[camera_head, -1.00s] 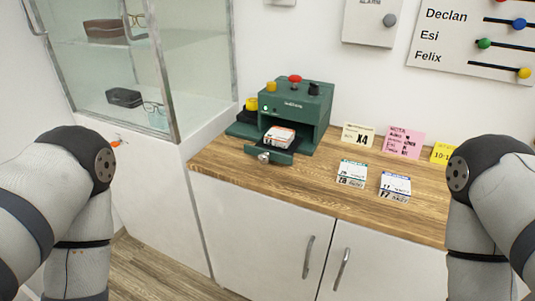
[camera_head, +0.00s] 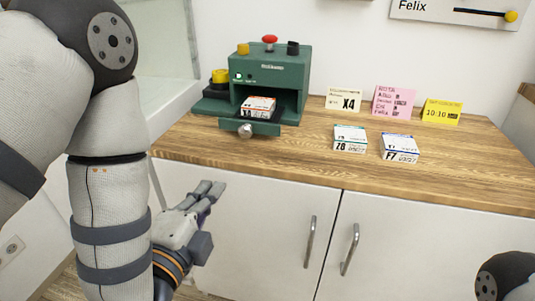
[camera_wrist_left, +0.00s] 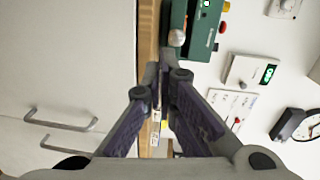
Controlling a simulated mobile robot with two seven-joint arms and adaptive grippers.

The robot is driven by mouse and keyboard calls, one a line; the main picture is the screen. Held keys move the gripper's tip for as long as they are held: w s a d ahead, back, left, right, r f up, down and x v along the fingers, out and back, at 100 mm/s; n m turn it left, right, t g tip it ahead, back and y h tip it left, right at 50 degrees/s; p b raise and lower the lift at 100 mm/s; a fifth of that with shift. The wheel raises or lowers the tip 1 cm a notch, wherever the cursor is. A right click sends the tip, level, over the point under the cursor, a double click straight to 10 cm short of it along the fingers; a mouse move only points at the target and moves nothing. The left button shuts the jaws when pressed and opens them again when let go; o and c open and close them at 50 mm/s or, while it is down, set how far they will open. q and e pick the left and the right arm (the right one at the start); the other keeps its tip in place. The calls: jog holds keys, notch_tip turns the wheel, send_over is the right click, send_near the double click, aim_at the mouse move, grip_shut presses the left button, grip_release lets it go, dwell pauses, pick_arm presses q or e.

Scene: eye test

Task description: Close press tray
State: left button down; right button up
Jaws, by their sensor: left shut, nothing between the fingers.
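The green press (camera_head: 285,75) stands on the wooden counter, its tray (camera_head: 262,128) pulled out at the front. A small white box with an orange label (camera_head: 258,106) lies in the tray. The tray has a round silver knob (camera_head: 245,131). In the left wrist view the press (camera_wrist_left: 207,32) and the knob (camera_wrist_left: 176,38) show at the top. My left gripper (camera_head: 214,190) is shut and empty, in front of the cabinet, below the counter edge and the knob, touching neither. Its fingertips (camera_wrist_left: 162,72) meet in the left wrist view. My right gripper is out of view.
Two small boxes, one green-striped (camera_head: 350,140) and one blue-striped (camera_head: 400,149), lie on the counter (camera_head: 460,180) right of the press. Cards (camera_head: 394,101) stand behind them. Cabinet handles (camera_head: 309,242) stick out below. A glass case (camera_head: 165,50) stands at left.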

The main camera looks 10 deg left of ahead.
aim_at(244, 131)
pick_arm(q)
jog(key=shift+m+t, duration=0.5)
jog(key=shift+m, duration=0.1)
jog(key=w, duration=0.5)
jog(key=w+r, duration=0.1)
jog(key=w, duration=0.4)
jog(key=w+d+r+b, duration=0.1)
jog(key=w, duration=0.3)
jog(key=shift+w+r, duration=0.15)
jog(key=shift+w, duration=0.25)
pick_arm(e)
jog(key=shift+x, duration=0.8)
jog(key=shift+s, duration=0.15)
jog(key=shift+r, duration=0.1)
